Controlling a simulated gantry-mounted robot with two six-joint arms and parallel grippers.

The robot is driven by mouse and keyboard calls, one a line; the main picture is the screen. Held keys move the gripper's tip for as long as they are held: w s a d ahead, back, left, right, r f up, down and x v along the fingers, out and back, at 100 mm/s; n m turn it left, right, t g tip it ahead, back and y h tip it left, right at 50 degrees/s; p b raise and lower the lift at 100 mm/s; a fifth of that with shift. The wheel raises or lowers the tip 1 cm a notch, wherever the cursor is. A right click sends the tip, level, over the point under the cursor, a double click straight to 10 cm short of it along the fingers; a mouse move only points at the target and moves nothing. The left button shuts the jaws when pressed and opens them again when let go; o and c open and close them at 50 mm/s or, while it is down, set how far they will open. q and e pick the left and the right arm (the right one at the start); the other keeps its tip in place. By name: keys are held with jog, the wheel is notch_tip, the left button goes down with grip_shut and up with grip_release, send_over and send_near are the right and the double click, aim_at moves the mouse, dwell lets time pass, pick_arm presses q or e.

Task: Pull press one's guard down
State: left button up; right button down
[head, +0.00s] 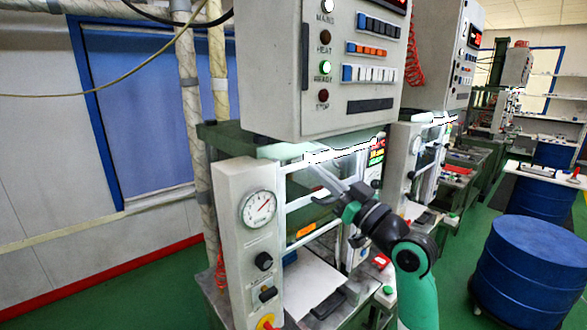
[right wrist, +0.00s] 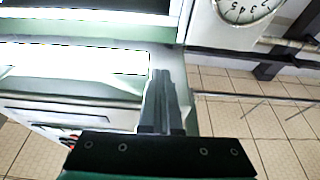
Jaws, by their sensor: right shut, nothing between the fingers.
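Press one (head: 236,220) stands in the middle of the head view, with a round gauge (head: 258,208) on its left post. Its guard (head: 310,195) is a white-barred, see-through frame across the press opening; I cannot tell exactly how far it is lowered. My right gripper (head: 318,172) reaches in from the lower right, its fingers in front of the guard's upper part. In the right wrist view the shut fingers (right wrist: 160,76) lie over a white bar, touching or just in front of it; nothing is between them. My left gripper is out of view.
A control box (head: 320,70) hangs above press one, close over my right gripper. A second press (head: 402,150) stands behind to the right. A blue drum (head: 530,265) is at the lower right. The green floor at left is clear.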

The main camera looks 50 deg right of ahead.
notch_tip(320, 180, up, 3)
send_over(288, 251)
jog(key=s, duration=0.3)
jog(key=f, duration=0.3)
jog(key=shift+w+a+f, duration=0.15)
jog(key=shift+w+a, duration=0.05)
jog(key=shift+w, duration=0.15)
jog(key=shift+f, duration=0.3)
jog(key=shift+f, duration=0.1)
notch_tip(288, 251, down, 27)
jog(key=b, duration=2.2)
jog(key=shift+w, duration=0.1)
